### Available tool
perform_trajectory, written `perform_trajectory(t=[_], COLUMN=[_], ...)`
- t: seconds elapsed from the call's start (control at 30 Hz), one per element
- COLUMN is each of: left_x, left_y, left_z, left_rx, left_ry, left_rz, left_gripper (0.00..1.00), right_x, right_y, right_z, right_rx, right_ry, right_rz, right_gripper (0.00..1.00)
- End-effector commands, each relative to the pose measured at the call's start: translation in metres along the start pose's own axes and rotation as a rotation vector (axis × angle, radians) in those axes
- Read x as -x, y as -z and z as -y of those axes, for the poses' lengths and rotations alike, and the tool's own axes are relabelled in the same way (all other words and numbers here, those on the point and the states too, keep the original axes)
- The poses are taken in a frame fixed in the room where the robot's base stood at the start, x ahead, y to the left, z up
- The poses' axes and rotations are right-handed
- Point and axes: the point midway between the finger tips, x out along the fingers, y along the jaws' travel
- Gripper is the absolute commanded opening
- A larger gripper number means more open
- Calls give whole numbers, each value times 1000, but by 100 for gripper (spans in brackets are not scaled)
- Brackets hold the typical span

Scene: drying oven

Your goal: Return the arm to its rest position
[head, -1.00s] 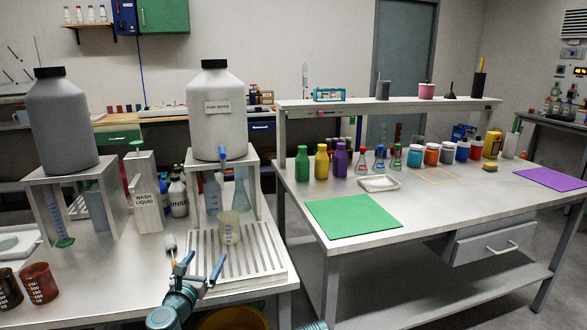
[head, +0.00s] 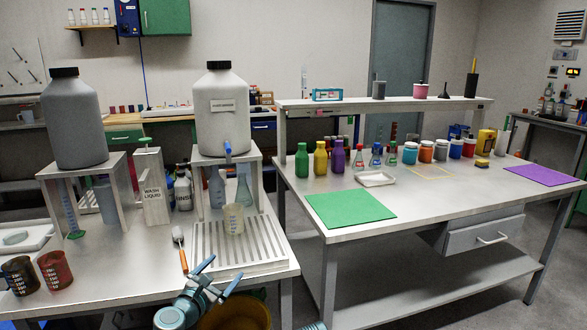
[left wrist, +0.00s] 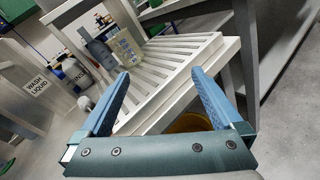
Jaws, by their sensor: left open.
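My left gripper (head: 231,270) is open with nothing between its blue fingers. It hangs at the front edge of the left table, in front of the slatted drying rack (head: 215,258). The left wrist view also shows the open fingers (left wrist: 160,74), with the rack (left wrist: 190,47) beyond them. A clear beaker (head: 234,219) stands upright on the back of the rack, apart from the gripper.
A brush with an orange handle (head: 183,259) lies left of the rack. Two tinted beakers (head: 55,271) stand at the table's left front. A yellow bin (head: 237,312) is below the front edge. The right table holds a green mat (head: 350,208) and several bottles.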

Motion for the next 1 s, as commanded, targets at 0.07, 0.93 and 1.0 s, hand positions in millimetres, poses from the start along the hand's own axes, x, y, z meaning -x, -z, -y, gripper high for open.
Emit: perform_trajectory(t=[0.07,0.93,1.0], left_x=[-2,147,148], left_y=[2,163,155], left_z=[17,160,179], left_rx=[-120,-1977,-2000], left_ry=[64,1783,1814], left_rz=[-15,108,147], left_gripper=[100,100,100], right_x=[0,0,0], right_y=[0,0,0], right_z=[0,0,0], right_rx=[0,0,0], right_ry=[0,0,0], right_rz=[0,0,0], right_gripper=[50,50,50])
